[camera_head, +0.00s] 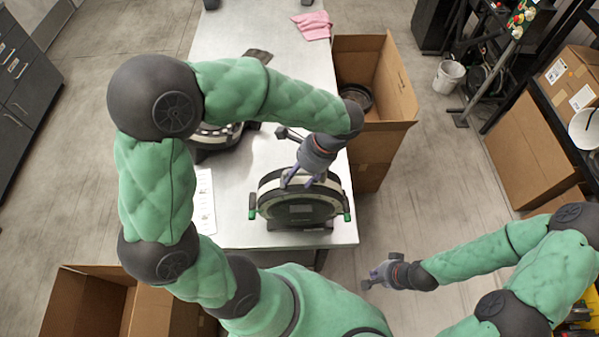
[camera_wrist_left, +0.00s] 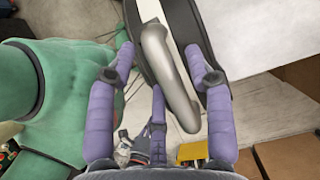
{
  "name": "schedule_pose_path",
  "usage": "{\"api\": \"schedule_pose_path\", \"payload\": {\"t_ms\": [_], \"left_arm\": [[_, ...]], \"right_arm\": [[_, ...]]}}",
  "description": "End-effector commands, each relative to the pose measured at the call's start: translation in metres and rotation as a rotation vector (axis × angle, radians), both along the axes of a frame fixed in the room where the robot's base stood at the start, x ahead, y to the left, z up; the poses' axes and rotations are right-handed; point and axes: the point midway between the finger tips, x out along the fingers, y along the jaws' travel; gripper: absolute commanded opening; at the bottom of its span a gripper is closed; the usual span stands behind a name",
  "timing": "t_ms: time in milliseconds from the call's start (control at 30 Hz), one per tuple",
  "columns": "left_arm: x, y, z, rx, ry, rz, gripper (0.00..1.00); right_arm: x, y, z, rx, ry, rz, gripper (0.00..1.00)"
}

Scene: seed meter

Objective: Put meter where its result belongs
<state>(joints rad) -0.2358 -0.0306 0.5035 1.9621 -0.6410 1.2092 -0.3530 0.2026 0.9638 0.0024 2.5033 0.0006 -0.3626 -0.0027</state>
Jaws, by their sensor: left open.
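The seed meter (camera_head: 300,210), a round black and pale device with a grey display and green side knobs, stands near the front edge of the white table (camera_head: 235,230). My left gripper (camera_head: 300,180) is at the top of the meter. In the left wrist view, my left gripper's purple fingers (camera_wrist_left: 163,65) are spread on either side of the meter's grey metal handle (camera_wrist_left: 168,75), with gaps visible. My right gripper (camera_head: 375,275) is off the table at the lower right, away from the meter; its finger opening is unclear.
A printed sheet (camera_head: 204,205) lies left of the meter. Another black device (camera_head: 215,136) is partly hidden behind my left arm. An open carton (camera_head: 402,85) holding a dark round item stands right of the table. Another open box (camera_head: 95,305) is lower left. A pink cloth (camera_head: 311,25) lies far back.

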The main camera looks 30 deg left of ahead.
Motion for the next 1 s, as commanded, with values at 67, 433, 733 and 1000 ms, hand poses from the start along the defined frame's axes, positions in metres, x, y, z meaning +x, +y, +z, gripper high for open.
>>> {"api": "schedule_pose_path", "payload": {"t_ms": [67, 433, 733, 1000], "left_arm": [[0.002, -0.002, 0.006, -0.001, -0.004, 0.000, 0.52], [0.016, -0.024, 0.067, -0.001, -0.006, -0.002, 0.52], [0.023, -0.037, 0.105, 0.000, -0.002, -0.001, 0.52], [0.024, -0.039, 0.112, 0.000, 0.000, 0.000, 0.52]], "right_arm": [[0.000, 0.000, 0.000, 0.000, 0.000, 0.000, 0.00], [0.000, 0.000, -0.002, 0.000, 0.000, 0.000, 0.00], [0.000, 0.000, -0.003, 0.000, 0.000, 0.000, 0.00], [0.000, 0.000, -0.003, 0.000, 0.000, 0.000, 0.00]]}}
